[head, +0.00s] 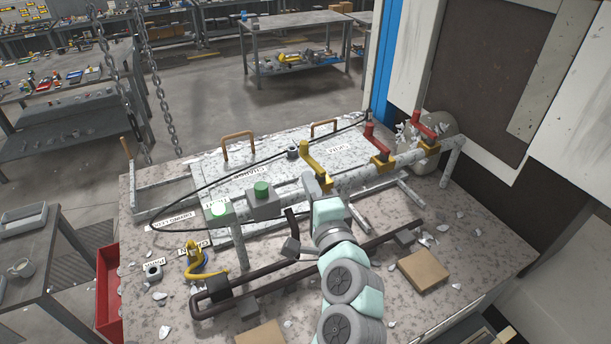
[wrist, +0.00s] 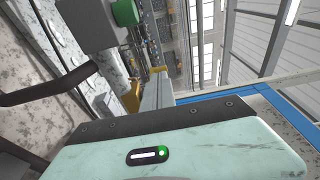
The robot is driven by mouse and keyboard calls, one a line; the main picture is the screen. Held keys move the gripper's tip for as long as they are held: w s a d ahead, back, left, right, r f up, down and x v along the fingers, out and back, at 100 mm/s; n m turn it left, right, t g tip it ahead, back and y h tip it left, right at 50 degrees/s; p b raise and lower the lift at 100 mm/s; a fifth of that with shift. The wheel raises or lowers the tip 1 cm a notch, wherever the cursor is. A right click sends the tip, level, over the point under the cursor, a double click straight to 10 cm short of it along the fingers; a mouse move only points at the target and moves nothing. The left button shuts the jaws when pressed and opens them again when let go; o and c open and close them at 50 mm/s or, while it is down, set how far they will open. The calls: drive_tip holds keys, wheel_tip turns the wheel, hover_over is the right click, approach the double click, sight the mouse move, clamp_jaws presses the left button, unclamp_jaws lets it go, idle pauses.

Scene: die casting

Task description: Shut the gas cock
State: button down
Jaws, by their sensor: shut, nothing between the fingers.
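A pale pipe (head: 349,182) runs across the bench and carries several valves. A yellow lever (head: 309,155) stands up from it just beyond my gripper. Two red levers (head: 376,142) (head: 422,128) on yellow bodies sit further right, both raised at a slant. I cannot tell which of these is the gas cock. My gripper (head: 312,182) is shut and empty, close to the base of the yellow lever; whether they touch is unclear. In the wrist view the grey fingers (wrist: 156,90) are together, with a yellow part (wrist: 131,100) beside and partly behind them.
A dark bent rail (head: 265,279) lies in front. A yellow clamp-like piece (head: 197,262), a brown block (head: 423,271) and scattered shards lie on the bench. Chains (head: 160,85) hang at the back left.

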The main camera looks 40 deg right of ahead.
drive_tip(key=s+a+r+m+t+h, duration=0.15)
drive_tip(key=r+h, duration=0.25)
drive_tip(key=r, duration=0.6)
drive_tip(key=s+a+r+m+t+h, duration=0.1)
drive_tip(key=a+r+m+t+h, duration=0.15)
drive_tip(key=r, duration=0.75)
wheel_tip(320, 180, up, 3)
drive_tip(key=s+m+h, duration=0.2)
drive_tip(key=m+h, duration=0.3)
drive_tip(key=m+g+y+b, duration=0.2)
drive_tip(key=m+g+y, duration=0.4)
drive_tip(key=m+g, duration=0.95)
approach(303, 149)
drive_tip(key=shift+m+t+h, duration=0.35)
drive_tip(key=shift+m+t, duration=0.4)
drive_tip(key=shift+m, duration=0.1)
drive_tip(key=p+x, duration=0.1)
drive_tip(key=x, duration=0.1)
drive_tip(key=p+x, duration=0.2)
drive_tip(key=f+p+x, duration=0.1)
drive_tip(key=x, duration=0.1)
drive_tip(key=shift+s+d, duration=0.15)
drive_tip(key=shift+s, duration=0.1)
drive_tip(key=shift+d, duration=0.1)
